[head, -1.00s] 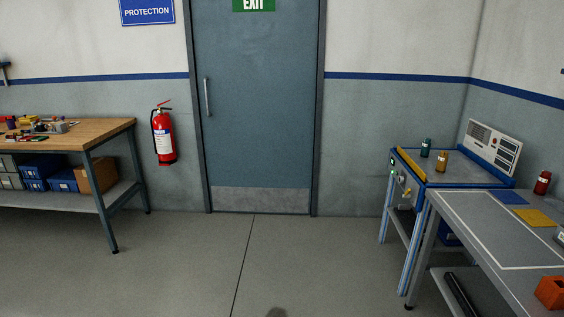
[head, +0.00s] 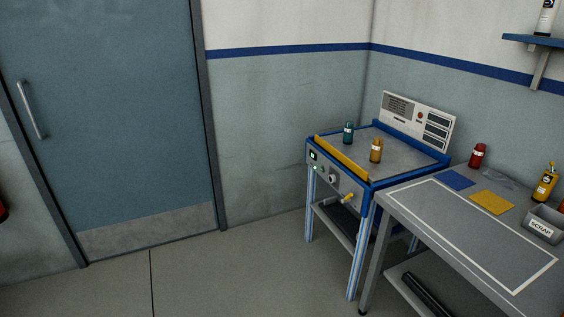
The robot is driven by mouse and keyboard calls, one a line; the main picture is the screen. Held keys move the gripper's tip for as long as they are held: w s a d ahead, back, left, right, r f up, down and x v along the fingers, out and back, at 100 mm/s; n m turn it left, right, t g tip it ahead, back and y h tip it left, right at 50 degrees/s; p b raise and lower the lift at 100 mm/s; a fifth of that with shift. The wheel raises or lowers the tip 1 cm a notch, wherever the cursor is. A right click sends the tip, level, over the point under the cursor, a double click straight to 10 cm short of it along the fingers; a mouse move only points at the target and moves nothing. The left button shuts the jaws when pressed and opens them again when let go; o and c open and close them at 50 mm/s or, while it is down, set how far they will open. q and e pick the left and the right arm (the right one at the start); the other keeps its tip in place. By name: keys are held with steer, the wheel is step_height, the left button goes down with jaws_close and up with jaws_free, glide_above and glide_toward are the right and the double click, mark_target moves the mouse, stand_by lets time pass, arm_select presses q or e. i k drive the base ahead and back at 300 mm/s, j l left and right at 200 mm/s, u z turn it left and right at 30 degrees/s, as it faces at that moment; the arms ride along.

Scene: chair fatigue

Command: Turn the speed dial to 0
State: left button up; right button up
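A blue-framed machine table (head: 362,178) stands at the right of the head view, against the wall. Its front panel carries a small dark display (head: 313,156), a green light (head: 322,168), a round dial (head: 333,179) and a yellow-handled lever (head: 347,197). The dial is probably the speed dial; its marks and setting are too small to read. Neither of my grippers is in view.
A grey workbench (head: 452,222) joins the machine on the right, with a blue mat, a yellow mat, a red bottle (head: 478,155) and a scrap bin (head: 543,225). Two bottles stand on the machine. Open floor (head: 225,280) lies before the door (head: 105,110).

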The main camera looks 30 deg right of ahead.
mark_target(331, 178)
steer(key=i+z, duration=0.15)
steer(key=i, duration=0.3)
steer(key=i+j+z, duration=0.15)
steer(key=i, duration=0.3)
steer(key=i+j+z, duration=0.15)
steer(key=i, duration=0.3)
steer(key=i+j+z, duration=0.15)
steer(key=i, duration=0.3)
